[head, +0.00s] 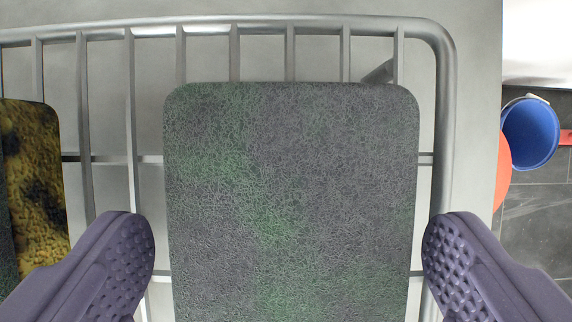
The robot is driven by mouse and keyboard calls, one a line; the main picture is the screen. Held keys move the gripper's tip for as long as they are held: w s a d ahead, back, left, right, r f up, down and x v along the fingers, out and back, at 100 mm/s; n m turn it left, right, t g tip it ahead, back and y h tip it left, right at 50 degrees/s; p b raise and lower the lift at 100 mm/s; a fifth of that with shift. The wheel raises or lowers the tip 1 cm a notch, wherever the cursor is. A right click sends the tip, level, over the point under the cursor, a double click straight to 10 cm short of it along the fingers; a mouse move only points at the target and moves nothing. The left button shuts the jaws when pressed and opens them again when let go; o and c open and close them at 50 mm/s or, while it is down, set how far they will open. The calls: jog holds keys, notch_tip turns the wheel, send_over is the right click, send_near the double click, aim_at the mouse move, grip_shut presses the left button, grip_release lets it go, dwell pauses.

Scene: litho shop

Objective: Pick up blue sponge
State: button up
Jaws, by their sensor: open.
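A block with rounded corners and a rough grey-green, scouring-pad-like face (290,170) fills the middle of the view. It lies on a grey metal wire rack (442,120), its lower end cut off by the frame. No clearly blue sponge shows; I cannot tell whether this block has a blue body under its face. My gripper (289,245) is open, with one purple studded finger on each side of the block. A gap shows between the block and each finger, and nothing is held.
A second block, mottled yellow and black (35,170), is cut off at the left edge, near the left finger. A blue bucket (530,133) stands on dark tiles at the right. An orange-red rounded thing (504,172) shows beside the grey surface's edge.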

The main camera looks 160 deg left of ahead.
jog(key=shift+r, duration=0.15)
jog(key=c, duration=1.1)
